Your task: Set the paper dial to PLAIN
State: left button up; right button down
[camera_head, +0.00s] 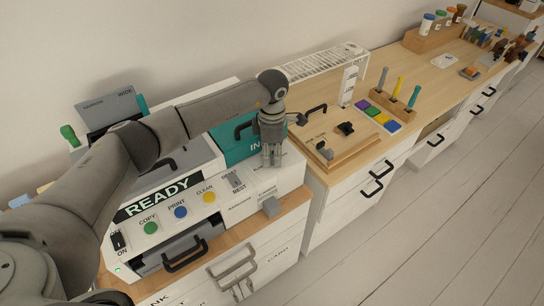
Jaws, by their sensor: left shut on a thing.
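The white machine (290,178) with the READY display stands on the desk at the left. My left gripper (271,162) points down at the right part of its top panel. Its fingers are shut on what appears to be the paper dial, which they mostly hide. Small printed labels lie around and in front of the fingertips, too small to read surely. I cannot tell which label the dial points to. My right gripper is not in view.
COPY, PRINT and CLEAN buttons (180,212) and a DRAFT/BEST slider (234,181) are left of the gripper. A wooden board (352,150) with black handles is right. A grey block (272,207) sits at the machine's front.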

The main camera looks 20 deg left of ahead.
pick_arm(q)
jog(key=n+b, duration=0.1)
jog(key=n, duration=0.2)
jog(key=shift+f, duration=0.1)
jog(key=n+b, duration=0.1)
jog(key=n, duration=0.2)
jog(key=shift+n, duration=0.3)
jog(key=n+b, duration=0.1)
jog(key=n, duration=0.2)
jog(key=shift+n, duration=0.3)
jog(key=n+b, duration=0.1)
jog(key=n, duration=0.2)
jog(key=shift+n, duration=0.3)
jog(key=n, duration=0.9)
jog(key=shift+n, duration=2.1)
